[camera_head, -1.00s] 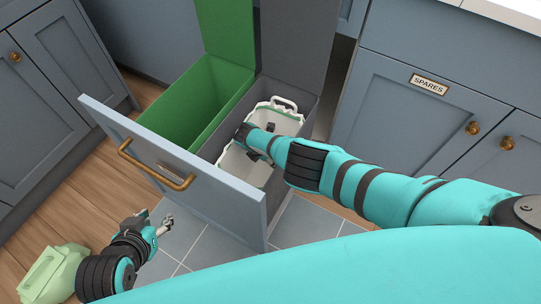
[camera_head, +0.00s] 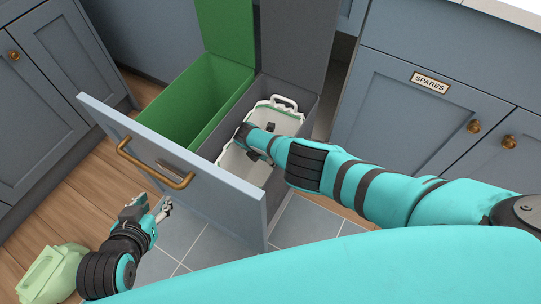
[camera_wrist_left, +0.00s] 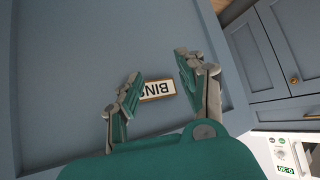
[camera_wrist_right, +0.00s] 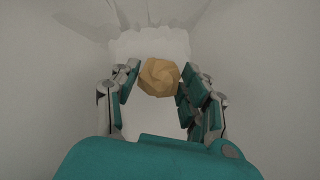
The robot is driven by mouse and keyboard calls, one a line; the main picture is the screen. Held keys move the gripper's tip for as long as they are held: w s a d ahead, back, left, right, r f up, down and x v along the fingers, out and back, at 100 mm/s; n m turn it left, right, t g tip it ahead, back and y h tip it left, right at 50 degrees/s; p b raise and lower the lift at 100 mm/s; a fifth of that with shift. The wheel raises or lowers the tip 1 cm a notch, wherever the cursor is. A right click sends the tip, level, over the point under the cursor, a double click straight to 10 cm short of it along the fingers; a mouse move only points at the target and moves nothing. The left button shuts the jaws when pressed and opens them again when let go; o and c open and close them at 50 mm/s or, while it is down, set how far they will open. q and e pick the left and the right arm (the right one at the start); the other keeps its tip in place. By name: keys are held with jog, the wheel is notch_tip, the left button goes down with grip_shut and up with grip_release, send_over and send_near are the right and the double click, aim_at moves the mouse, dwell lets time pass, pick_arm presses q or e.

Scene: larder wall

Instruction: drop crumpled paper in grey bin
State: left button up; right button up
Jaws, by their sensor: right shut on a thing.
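The grey bin (camera_head: 236,114) stands in the pulled-out drawer with its grey lid (camera_head: 297,38) raised. A white liner or tub (camera_head: 273,120) with a handle sits inside it. In the right wrist view my right gripper (camera_wrist_right: 160,84) is shut on a tan crumpled paper ball (camera_wrist_right: 159,76), with pale walls all round. My left gripper (camera_head: 150,208) is open and empty in front of the drawer front, and its fingers frame the BINS label (camera_wrist_left: 158,90) in the left wrist view.
A green bin (camera_head: 200,98) stands open left of the grey one. The drawer front (camera_head: 185,160) has a brass handle (camera_head: 152,166). A cabinet with a SPARES label (camera_head: 429,84) is at right. A pale green container (camera_head: 52,272) is on the floor at lower left.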

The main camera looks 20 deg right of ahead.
jog(key=o, duration=0.8)
jog(key=shift+f, duration=0.1)
jog(key=shift+s, duration=0.1)
pick_arm(q)
jog(key=s+a+f+g+y+p, duration=0.25)
jog(key=s+g+p, duration=0.3)
jog(key=s, duration=0.45)
pick_arm(e)
jog(key=v, duration=0.3)
jog(key=b+v, duration=0.1)
jog(key=shift+d+r, duration=0.2)
jog(key=shift+r, duration=0.25)
jog(key=shift+p+v, duration=0.9)
jog(key=shift+p, duration=0.05)
pick_arm(q)
jog(key=s+f+g+p, duration=0.1)
jog(key=s+f+p, duration=0.2)
jog(key=f, duration=0.9)
jog(key=s+a+f+g+p, duration=0.1)
jog(key=s+f+p, duration=0.2)
jog(key=f, duration=1)
jog(key=shift+s+h, duration=0.15)
jog(key=shift+h, duration=0.3)
pick_arm(e)
jog(key=shift+v, duration=3.35)
